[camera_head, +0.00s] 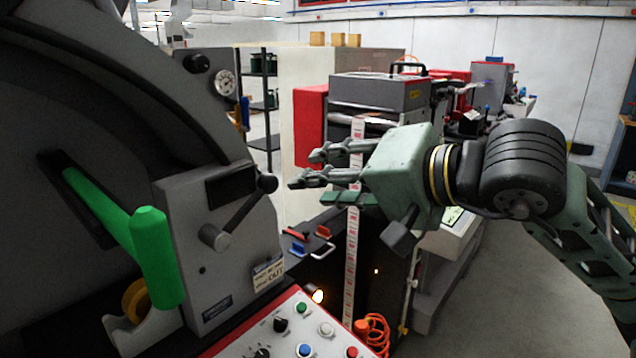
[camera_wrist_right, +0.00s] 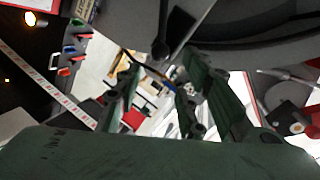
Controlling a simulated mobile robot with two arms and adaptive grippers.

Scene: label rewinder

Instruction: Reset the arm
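My right gripper (camera_head: 305,169) reaches in from the right, its fingers pointing left, spread apart and with nothing between them. Its fingers also show open in the right wrist view (camera_wrist_right: 160,78). A metal crank lever (camera_head: 240,210) with a black ball knob (camera_head: 267,183) sits on the grey machine housing (camera_head: 215,270), just left of the fingertips. The knob looks apart from the fingers. A dark knobbed lever (camera_wrist_right: 161,48) shows beyond the fingers in the wrist view. A bright green handle (camera_head: 155,258) sticks out at the left. My left gripper is not in view.
A control panel (camera_head: 290,335) with coloured buttons lies at the bottom. A white printed label strip (camera_head: 350,262) hangs vertically below my right gripper. A grey and red machine (camera_head: 380,92) stands behind it. A tray of red- and blue-handled tools (camera_head: 310,245) lies nearby.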

